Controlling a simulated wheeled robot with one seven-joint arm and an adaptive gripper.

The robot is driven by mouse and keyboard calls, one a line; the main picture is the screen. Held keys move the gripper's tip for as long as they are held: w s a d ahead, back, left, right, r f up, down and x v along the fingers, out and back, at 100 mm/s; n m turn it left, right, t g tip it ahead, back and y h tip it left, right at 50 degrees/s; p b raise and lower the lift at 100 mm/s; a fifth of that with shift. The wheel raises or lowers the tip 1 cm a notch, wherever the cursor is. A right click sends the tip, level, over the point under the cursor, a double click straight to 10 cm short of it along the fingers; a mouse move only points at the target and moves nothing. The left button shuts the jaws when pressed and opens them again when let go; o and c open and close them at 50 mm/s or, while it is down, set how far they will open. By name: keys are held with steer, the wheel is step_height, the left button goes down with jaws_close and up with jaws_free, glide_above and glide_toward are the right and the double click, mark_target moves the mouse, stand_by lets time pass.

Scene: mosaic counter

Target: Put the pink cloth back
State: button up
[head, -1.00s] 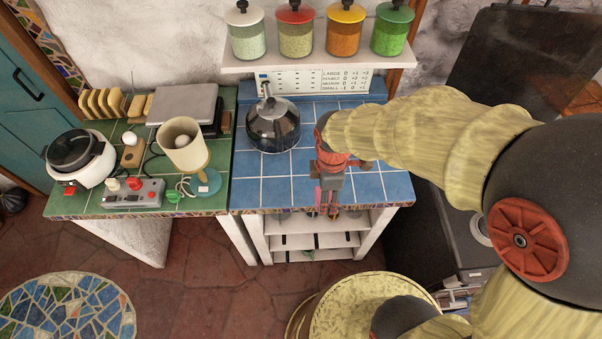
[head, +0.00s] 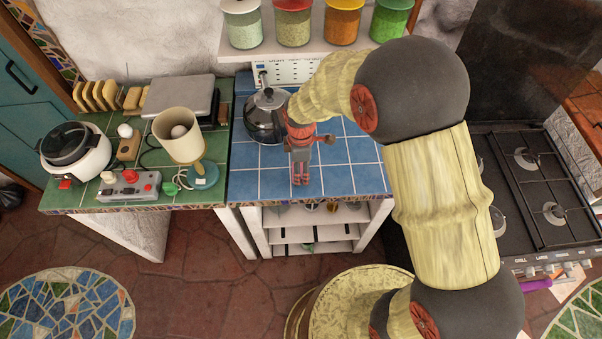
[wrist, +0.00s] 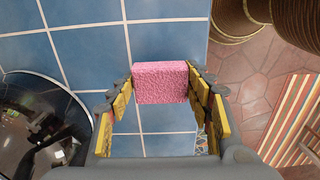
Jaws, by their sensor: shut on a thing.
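The pink cloth (wrist: 160,82) looks like a thick, rough-textured block in the wrist view. My gripper (wrist: 162,92) is shut on it, with the yellow finger pads at its left and right sides. In the head view my gripper (head: 300,176) points down over the front part of the blue-tiled counter (head: 258,183). I cannot make out the cloth clearly there. Blue tiles show around the cloth in the wrist view; I cannot tell whether it touches them.
A glass-and-metal kettle (head: 266,118) stands just left of my gripper. The green counter at left holds a rice cooker (head: 75,150), a lamp (head: 180,138) and a control box (head: 128,186). A jar shelf (head: 300,47) hangs behind; a stove (head: 540,185) is at right. Blue tiles right of the gripper are clear.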

steer(key=shift+f, duration=1.25)
steer(key=shift+f, duration=0.1)
steer(key=o, duration=1.1)
